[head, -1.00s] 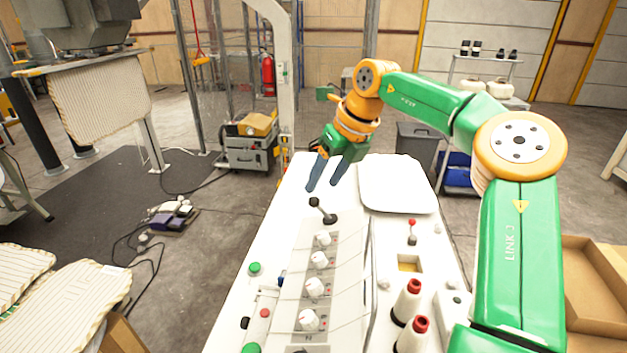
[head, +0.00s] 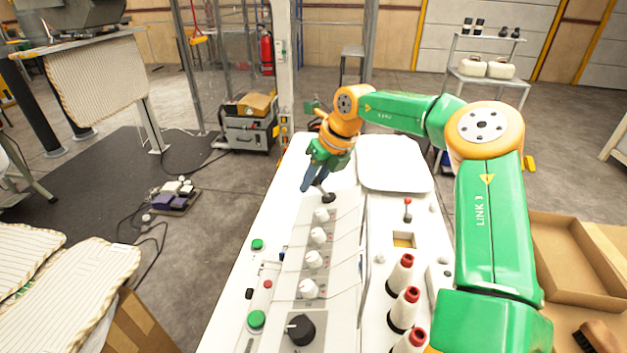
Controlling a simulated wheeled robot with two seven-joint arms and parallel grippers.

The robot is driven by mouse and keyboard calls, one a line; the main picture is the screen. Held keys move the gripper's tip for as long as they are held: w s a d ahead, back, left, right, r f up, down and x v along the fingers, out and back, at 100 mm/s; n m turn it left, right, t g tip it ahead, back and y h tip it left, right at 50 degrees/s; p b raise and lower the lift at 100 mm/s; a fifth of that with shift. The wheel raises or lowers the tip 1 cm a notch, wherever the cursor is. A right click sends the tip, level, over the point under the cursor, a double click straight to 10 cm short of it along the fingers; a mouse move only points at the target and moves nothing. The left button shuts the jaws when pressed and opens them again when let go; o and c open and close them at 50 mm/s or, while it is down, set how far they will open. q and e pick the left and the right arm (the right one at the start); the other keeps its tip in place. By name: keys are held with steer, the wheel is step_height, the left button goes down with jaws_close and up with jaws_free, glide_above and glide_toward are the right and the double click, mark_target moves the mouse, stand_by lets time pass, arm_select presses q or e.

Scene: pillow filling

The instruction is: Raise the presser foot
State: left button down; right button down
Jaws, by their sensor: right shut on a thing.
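The white sewing machine (head: 262,292) stretches away from me across the middle of the head view. A short black lever (head: 328,197) stands near its far end, beyond a row of white dials. My right gripper (head: 311,184) reaches down over this lever from the far side. Its dark fingers are shut on the lever's top, which they hide; the lower part and round base still show. I cannot make out the presser foot itself. My left gripper is not in view.
Several white cones with red tops (head: 400,275) stand on the near right of the machine, close to my right arm. A red-knobbed stick (head: 407,205) rises beside the dials. Striped pillows (head: 85,285) lie at left. An open cardboard box (head: 570,262) is at right.

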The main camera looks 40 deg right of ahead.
steer(key=shift+s+d+b, duration=0.1)
steer(key=shift+b, duration=0.55)
steer(key=s+t+y+b, duration=0.1)
steer(key=t+b, duration=0.1)
steer(key=b, duration=0.2)
steer(key=s+d+t+y+b, duration=0.1)
steer(key=t+y+b, duration=0.1)
steer(key=b, duration=0.2)
steer(key=s+d+m+t+y+b, duration=0.1)
steer(key=t+y+b, duration=0.1)
steer(key=b, duration=0.3)
steer(key=shift+d+r+t, duration=0.15)
steer(key=shift+r+t, duration=0.05)
steer(key=shift+t, duration=0.3)
steer(key=shift+s+d+r+t+y+b, duration=0.2)
steer(key=shift+t+y+b, duration=0.25)
steer(key=shift+b, duration=0.65)
steer(key=shift+a, duration=0.1)
steer(key=c, duration=0.6)
jaws_free()
steer(key=shift+r, duration=0.1)
steer(key=shift+c, duration=0.2)
steer(key=shift+s, duration=0.1)
